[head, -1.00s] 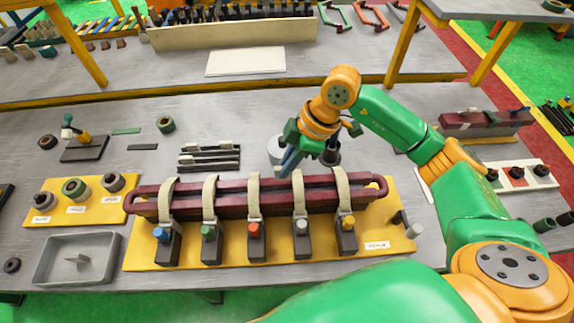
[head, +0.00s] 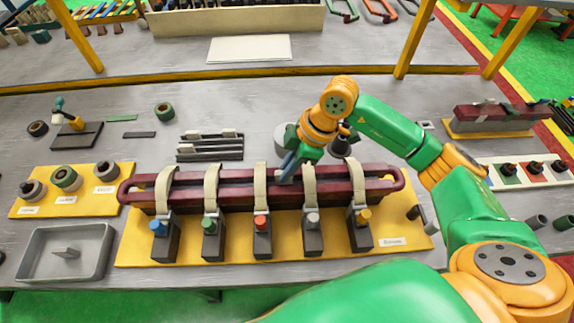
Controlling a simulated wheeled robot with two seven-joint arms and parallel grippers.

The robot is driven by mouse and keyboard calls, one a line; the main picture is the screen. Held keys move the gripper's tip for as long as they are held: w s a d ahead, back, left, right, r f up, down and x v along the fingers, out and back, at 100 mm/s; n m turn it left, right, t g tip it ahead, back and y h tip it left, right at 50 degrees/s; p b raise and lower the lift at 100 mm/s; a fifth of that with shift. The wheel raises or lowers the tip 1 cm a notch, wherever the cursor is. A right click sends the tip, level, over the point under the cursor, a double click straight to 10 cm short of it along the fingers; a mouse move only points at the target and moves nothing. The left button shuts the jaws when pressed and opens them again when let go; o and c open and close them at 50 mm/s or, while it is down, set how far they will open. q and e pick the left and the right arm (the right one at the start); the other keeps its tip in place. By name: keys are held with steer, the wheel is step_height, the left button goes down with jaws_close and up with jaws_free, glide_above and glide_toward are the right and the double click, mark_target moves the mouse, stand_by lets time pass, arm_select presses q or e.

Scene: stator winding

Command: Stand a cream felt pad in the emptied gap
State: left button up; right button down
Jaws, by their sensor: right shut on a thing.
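A dark red coil (head: 190,195) lies lengthwise on a yellow base board (head: 190,250), with a long narrow gap between its two bars. Several cream straps cross it, each running to a dark block with a coloured knob. My right gripper (head: 287,170) points down at the coil between the red-knob strap (head: 261,185) and the white-knob strap (head: 310,185). It is shut on a small pale piece, apparently a cream felt pad (head: 285,179), mostly hidden by the fingers. Whether the pad touches the coil is unclear. My left gripper is out of view.
A slotted dark rack (head: 210,154) with pale pads stands behind the coil. A grey tray (head: 30,262) is at the front left, beside a yellow board with rings (head: 85,200). A round grey container (head: 283,137) stands close behind my gripper. A second coil (head: 490,115) lies at right.

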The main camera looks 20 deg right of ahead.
steer(key=shift+s+d+f, duration=0.1)
steer(key=shift+f, duration=0.35)
steer(key=c, duration=0.8)
jaws_free()
steer(key=b+v, duration=0.1)
steer(key=v, duration=0.6)
steer(key=shift+r+b, duration=0.1)
steer(key=shift+b, duration=0.3)
